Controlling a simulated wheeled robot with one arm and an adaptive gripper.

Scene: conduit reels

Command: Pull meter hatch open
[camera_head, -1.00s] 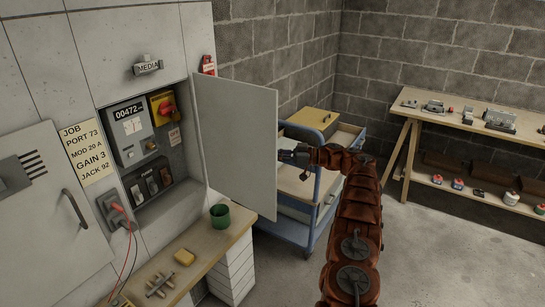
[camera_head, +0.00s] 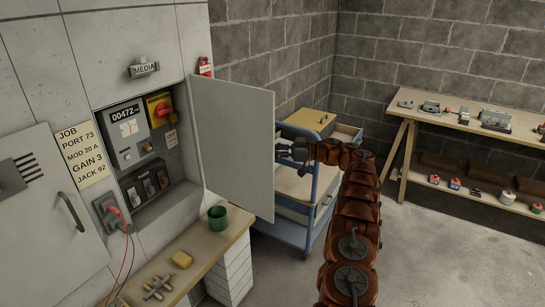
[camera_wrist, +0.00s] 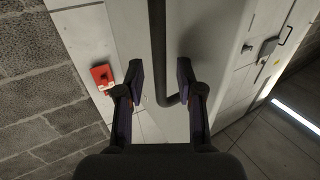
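The meter hatch (camera_head: 235,140) is a flat grey door standing wide open, swung out to the right of its recess. The meter (camera_head: 127,118) inside the recess is in plain view. My gripper (camera_head: 282,152) is beside the hatch's free edge, on its far side in the head view. In the wrist view my gripper (camera_wrist: 160,88) is open, with its two dark fingers on either side of a dark bar handle (camera_wrist: 157,45) on the hatch's outer face. Gaps show between the handle and both fingers. The handle is hidden in the head view.
A blue trolley (camera_head: 280,232) is close behind the hatch and my gripper. A loaded shelf table (camera_head: 410,112) stands at the right. The floor in front is clear.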

